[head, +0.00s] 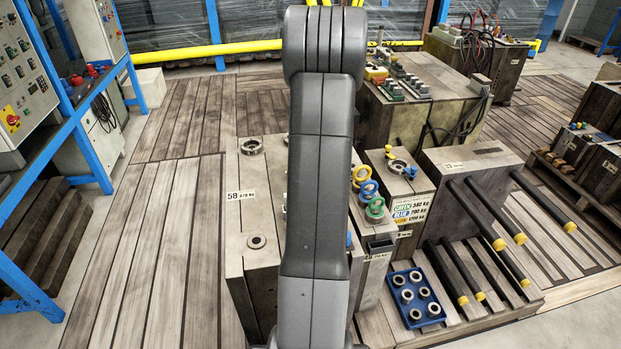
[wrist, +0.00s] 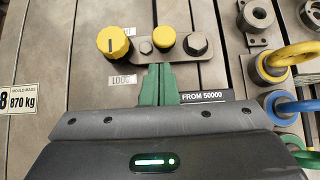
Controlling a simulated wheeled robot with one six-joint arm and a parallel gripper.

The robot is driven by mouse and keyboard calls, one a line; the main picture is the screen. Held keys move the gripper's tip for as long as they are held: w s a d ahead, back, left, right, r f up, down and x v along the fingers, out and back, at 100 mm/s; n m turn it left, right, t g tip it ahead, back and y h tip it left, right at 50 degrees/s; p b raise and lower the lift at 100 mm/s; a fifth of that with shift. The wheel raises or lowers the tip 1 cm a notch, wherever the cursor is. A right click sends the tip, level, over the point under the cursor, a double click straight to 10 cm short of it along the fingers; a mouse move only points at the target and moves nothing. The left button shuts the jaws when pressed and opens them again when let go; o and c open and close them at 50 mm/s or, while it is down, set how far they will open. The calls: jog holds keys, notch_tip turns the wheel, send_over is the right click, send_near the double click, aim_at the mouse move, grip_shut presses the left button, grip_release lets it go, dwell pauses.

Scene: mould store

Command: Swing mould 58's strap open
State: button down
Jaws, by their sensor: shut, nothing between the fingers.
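Mould 58 (head: 262,215) stands left of centre in the head view, with a white label reading 58 and 870 kg; my arm hides its right part. In the wrist view its grey steel top (wrist: 50,60) fills the left and middle.
Yellow, blue and green lifting rings (wrist: 291,54) stand close to the right of the strap. In the head view, a blue tray of metal rings (head: 415,297) and yellow-tipped bars (head: 480,215) lie right. Wooden floor (head: 165,220) is open to the left.

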jog(key=shift+w+a, duration=0.2)
jog(key=shift+a, duration=0.05)
dwell(0.3)
jog(key=shift+w+a+m+h, duration=0.2)
jog(key=shift+m+h, duration=0.1)
jog(key=shift+m, duration=0.1)
jog(key=shift+w+a+m+h+b, duration=0.1)
jog(key=shift+m+h+b, duration=0.2)
jog(key=shift+w+a+m+h+b, duration=0.25)
jog(key=shift+m+h, duration=0.3)
jog(key=shift+m, duration=0.15)
jog(key=shift+w+a+m+h+b, duration=0.15)
jog(key=shift+m+h+b, duration=0.1)
jog(key=shift+m+h, duration=0.4)
jog(key=shift+w+a+m, duration=0.25)
jog(key=shift+w+a, duration=0.05)
jog(key=shift+w, duration=0.05)
dwell(2.6)
jog(key=shift+r, duration=0.1)
dwell(1.3)
